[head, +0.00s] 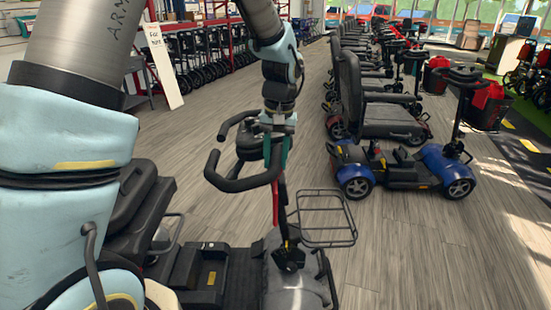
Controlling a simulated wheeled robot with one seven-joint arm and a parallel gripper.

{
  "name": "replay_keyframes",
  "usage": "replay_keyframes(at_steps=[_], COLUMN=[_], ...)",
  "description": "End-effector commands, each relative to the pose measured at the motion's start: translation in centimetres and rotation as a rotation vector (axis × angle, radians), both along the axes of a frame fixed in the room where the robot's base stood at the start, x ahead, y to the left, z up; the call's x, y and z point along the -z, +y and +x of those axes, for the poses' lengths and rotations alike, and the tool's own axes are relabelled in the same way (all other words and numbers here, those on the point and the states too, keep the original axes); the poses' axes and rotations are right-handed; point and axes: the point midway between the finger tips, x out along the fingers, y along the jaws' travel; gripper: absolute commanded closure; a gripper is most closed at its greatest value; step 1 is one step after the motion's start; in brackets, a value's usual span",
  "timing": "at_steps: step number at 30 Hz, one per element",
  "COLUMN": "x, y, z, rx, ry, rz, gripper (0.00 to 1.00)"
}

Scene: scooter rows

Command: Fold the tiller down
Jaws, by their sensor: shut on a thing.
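The tiller (245,183) of the nearest scooter stands roughly upright, leaning a little. It has black looped handlebars, a dark head and a thin post with a red part. The post runs down to a black joint on the scooter's grey front cover (295,285). My gripper (275,147) comes down from above and is shut on the tiller at its head, beside the handlebars. The fingertips are small and partly hidden, so the exact grip spot is hard to see. The scooter's seat is partly hidden behind my arm at the left.
A black wire basket (325,218) sits just right of the tiller post. A blue scooter (405,165) with a black seat stands to the right, in front of a long row. More folded units line the back left near a sign (163,65). Wooden floor between is clear.

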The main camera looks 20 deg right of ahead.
Motion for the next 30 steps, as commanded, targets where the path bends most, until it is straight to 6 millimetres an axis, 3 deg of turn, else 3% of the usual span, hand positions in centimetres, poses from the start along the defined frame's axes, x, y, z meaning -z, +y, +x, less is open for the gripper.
replay_keyframes(at_steps=[1, 9, 30], x=[-0.01, -0.02, -0.04], y=[0.0, -0.01, -0.01], z=[0.0, 0.01, 0.02], rx=[0.0, 0.0, 0.0], ry=[0.0, 0.0, -0.001], rz=[0.0, 0.0, 0.0], gripper=[0.72, 1.0, 1.0])
